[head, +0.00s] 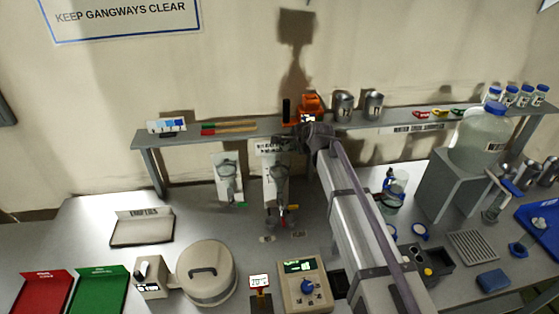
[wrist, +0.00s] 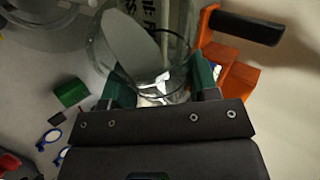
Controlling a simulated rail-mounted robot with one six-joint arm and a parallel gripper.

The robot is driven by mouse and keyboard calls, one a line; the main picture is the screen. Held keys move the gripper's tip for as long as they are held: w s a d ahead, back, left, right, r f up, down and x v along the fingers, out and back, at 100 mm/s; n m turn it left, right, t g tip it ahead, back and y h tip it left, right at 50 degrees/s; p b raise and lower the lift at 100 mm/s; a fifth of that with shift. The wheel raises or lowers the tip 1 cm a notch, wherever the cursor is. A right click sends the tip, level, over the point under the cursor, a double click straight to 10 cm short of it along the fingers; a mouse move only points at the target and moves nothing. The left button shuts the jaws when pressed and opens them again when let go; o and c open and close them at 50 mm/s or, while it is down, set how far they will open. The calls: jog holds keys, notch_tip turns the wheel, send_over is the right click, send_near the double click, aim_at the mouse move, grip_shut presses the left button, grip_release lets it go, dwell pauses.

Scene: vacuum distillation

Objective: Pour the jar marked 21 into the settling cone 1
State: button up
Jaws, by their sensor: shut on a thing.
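In the wrist view, my gripper (wrist: 163,88) has its two green-padded fingers closed on the sides of a clear glass jar (wrist: 150,58). Pale bits show through its glass. I cannot read its number. In the head view, the end of my arm (head: 312,132) is in front of the shelf, and it hides most of the jar. Two glass settling cones hang on white backboards below the shelf, a left one (head: 228,178) and a right one (head: 280,187) close below my gripper. I cannot tell which is marked 1.
An orange object (head: 311,103) with a black bar is close by my gripper. Two metal cups (head: 357,105) stand on the shelf (head: 400,130). A large bottle (head: 482,138) stands on a grey block at right. A round lidded vessel (head: 206,288) is at front left.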

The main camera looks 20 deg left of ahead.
jog(key=shift+s+a+f+n+t+b, duration=0.15)
jog(key=shift+s+f+n+t+b, duration=0.2)
jog(key=shift+t+b, duration=0.35)
dwell(1.2)
jog(key=shift+r+n+h, duration=0.25)
jog(key=shift+h, duration=0.05)
